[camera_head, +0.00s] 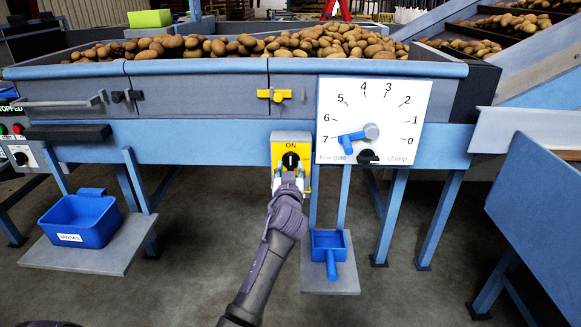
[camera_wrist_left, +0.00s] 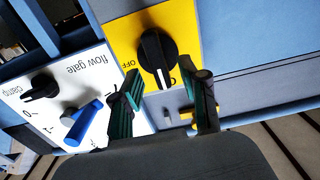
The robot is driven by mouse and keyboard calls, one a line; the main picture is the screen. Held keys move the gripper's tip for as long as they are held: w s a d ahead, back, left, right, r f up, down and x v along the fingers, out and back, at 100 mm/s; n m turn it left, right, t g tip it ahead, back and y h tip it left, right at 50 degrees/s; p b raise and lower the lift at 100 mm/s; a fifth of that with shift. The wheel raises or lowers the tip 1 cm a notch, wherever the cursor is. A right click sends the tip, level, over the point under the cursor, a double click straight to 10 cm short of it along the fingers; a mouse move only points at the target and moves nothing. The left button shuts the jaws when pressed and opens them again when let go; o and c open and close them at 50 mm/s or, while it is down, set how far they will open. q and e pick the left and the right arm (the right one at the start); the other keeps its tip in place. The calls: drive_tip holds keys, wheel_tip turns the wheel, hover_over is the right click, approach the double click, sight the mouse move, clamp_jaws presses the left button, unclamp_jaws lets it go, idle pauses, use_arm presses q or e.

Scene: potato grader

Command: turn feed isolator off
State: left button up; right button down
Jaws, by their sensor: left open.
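The feed isolator is a black rotary knob (camera_head: 290,160) on a yellow plate (camera_head: 291,138) below the hopper edge. The plate reads ON above the knob. In the left wrist view the knob (camera_wrist_left: 157,58) shows a white line pointing toward the partly hidden ON lettering; OFF (camera_wrist_left: 127,65) is printed to one side. My left gripper (camera_head: 289,178) is just in front of the knob's lower side. In the left wrist view its two fingers (camera_wrist_left: 168,85) are apart, with the knob beyond the gap between them. No contact can be made out. My right gripper is not in view.
A white flow gate dial (camera_head: 350,105) with a blue lever (camera_head: 352,142) and a black clamp knob (camera_head: 368,157) is close on the right. A yellow handle (camera_head: 274,95) sits above the isolator.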

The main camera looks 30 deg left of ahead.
sight(291, 163)
use_arm(q)
drive_tip(key=shift+x, duration=1.3)
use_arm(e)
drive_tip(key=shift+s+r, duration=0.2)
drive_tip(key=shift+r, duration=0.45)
use_arm(q)
clamp_jaws()
